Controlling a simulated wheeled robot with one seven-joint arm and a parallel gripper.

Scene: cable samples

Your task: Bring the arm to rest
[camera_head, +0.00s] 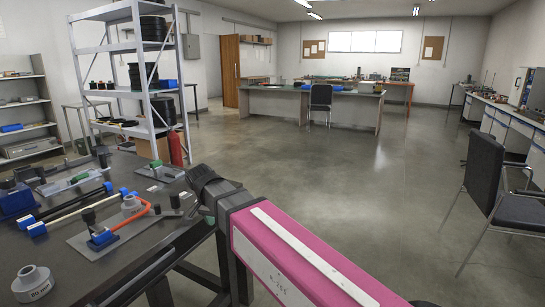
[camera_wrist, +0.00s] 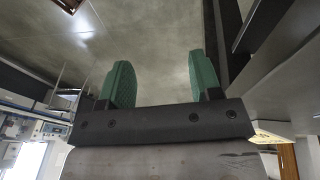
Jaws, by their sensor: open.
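My gripper (camera_wrist: 162,80) shows in the wrist view with its two green ridged fingers spread apart. Nothing is between the fingers, and beyond them is bare grey floor. The room appears upside down in this view. In the head view my pink arm link (camera_head: 300,262) runs from the lower right up to a dark joint beside the right edge of the dark workbench (camera_head: 165,235).
The workbench holds a grey flanged spool (camera_head: 33,282), an orange cable (camera_head: 131,223) on a plate and several blue connectors. A metal shelf rack (camera_head: 150,95) and red extinguisher (camera_head: 176,148) stand behind. A dark chair (camera_head: 490,185) is at right. The middle floor is clear.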

